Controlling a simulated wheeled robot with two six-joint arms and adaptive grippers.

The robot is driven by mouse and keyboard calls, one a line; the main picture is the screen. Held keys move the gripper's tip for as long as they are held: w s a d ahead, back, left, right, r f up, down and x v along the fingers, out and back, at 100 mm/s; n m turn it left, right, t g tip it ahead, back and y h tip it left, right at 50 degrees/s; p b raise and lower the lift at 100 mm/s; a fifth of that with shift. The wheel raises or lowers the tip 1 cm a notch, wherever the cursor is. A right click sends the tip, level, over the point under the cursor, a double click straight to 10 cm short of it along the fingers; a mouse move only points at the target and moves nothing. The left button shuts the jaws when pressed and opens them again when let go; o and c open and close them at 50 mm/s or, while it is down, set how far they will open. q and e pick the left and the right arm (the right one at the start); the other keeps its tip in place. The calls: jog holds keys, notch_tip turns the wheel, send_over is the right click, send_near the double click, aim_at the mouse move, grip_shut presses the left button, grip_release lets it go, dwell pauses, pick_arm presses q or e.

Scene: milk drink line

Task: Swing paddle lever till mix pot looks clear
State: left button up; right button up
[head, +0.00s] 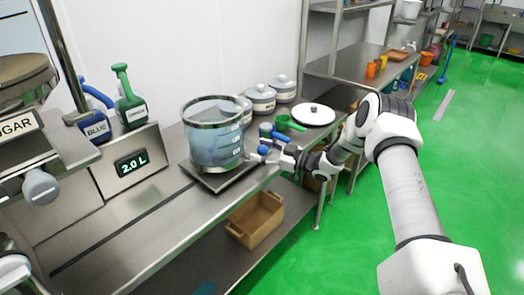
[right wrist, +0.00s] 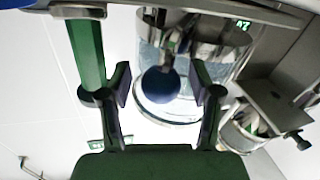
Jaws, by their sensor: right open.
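The mix pot (head: 213,150) is a clear round vessel with a metal rim and measuring marks, standing on a dark square base. The liquid in it looks bluish and cloudy. The paddle lever's dark blue ball knob (right wrist: 161,83) shows between the fingers of my right gripper (right wrist: 160,92) in the right wrist view. Those fingers are open, one on each side of the knob, and I cannot tell whether either touches it. In the head view my right gripper (head: 263,154) is at the pot's right side.
A display (head: 131,163) reads 2.0 L. Blue and green dispenser handles (head: 130,100) stand at the left beside the sugar unit (head: 20,125). A brown crate (head: 256,222) sits below.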

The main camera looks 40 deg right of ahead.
jog(key=shift+s, duration=0.1)
jog(key=v, duration=1.1)
jog(key=shift+s+d, duration=0.2)
jog(key=shift+s, duration=0.15)
